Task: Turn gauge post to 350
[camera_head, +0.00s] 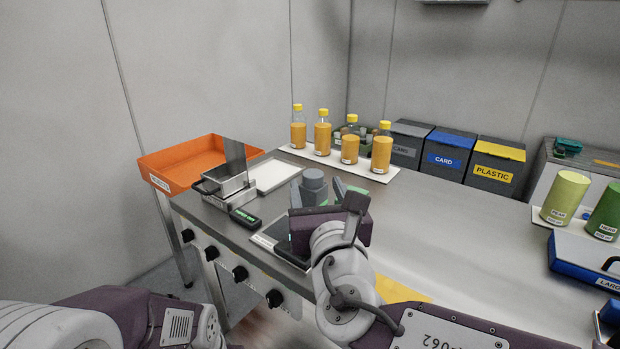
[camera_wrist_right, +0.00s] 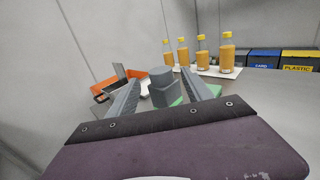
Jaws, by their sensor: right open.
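The gauge post, a grey post with a round top (camera_head: 314,182), stands on a dark base on the steel bench. It also shows in the right wrist view (camera_wrist_right: 162,88), upright between my fingers. My right gripper (camera_head: 317,192) is open, with one finger on each side of the post; in the right wrist view (camera_wrist_right: 161,78) gaps seem to remain, but contact is hard to tell. Green parts show beside the post. Its lower part and any scale are hidden by my right gripper and wrist. My left arm is at the lower left; its gripper is out of view.
A small device with a green display (camera_head: 244,217) lies left of the post, beside a metal box (camera_head: 226,187). An orange tray (camera_head: 195,160) is at the left. Several juice bottles (camera_head: 349,146) stand on a white board behind. The bench right of my arm has free room.

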